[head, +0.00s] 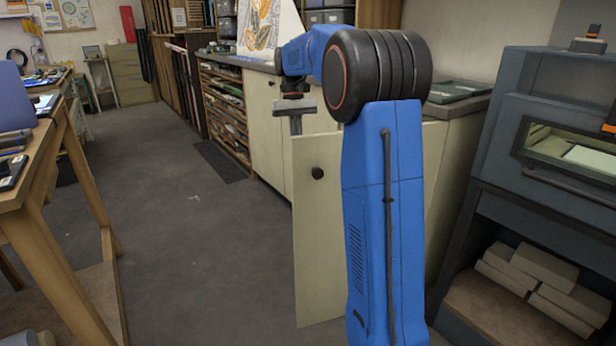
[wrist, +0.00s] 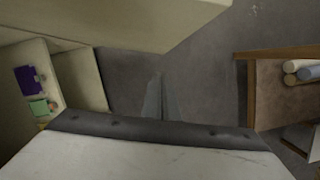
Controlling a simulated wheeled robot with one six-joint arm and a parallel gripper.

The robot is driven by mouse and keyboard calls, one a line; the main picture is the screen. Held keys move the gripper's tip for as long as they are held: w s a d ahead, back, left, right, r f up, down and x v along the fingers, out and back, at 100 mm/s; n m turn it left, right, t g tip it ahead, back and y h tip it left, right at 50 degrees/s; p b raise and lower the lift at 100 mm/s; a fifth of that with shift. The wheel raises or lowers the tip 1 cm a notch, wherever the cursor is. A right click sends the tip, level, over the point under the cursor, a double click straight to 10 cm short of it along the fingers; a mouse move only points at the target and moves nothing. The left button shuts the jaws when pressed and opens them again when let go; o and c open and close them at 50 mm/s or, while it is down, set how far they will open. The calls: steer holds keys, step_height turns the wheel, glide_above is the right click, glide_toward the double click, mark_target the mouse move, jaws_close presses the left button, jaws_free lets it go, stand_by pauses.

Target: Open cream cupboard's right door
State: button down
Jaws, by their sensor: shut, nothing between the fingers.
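The cream cupboard (head: 262,118) stands under a dark counter past my arm. Its right door (head: 312,240) is swung out wide toward me, its outer face and black knob (head: 318,173) facing the head camera. The cupboard interior (wrist: 22,55) shows at left, holding purple and green items.
A wooden workbench (head: 62,170) stands at left, with open grey floor (head: 190,240) between it and the cupboard. A dark kiln-like cabinet (head: 490,150) with pale blocks below stands at right. Flat shelving (head: 225,110) is farther back.

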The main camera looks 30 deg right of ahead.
mark_target(304, 184)
steer(key=shift+s+a+f, duration=0.3)
steer(key=shift+s+f, duration=0.7)
steer(key=shift+f, duration=0.55)
steer(key=shift+s+a+f, duration=0.25)
steer(key=shift+s+f, duration=0.8)
steer(key=shift+f, duration=0.5)
steer(key=shift+s+a+f, duration=0.3)
steer(key=shift+s+f, duration=0.7)
steer(key=shift+f, duration=0.55)
steer(key=shift+s+a, duration=0.1)
steer(key=shift+s, duration=0.2)
steer(key=s+a+n, duration=0.2)
steer(key=s+n, duration=0.1)
steer(key=s, duration=0.9)
steer(key=shift+s+a+h, duration=0.25)
steer(key=shift+h, duration=0.15)
steer(key=shift+w, duration=0.1)
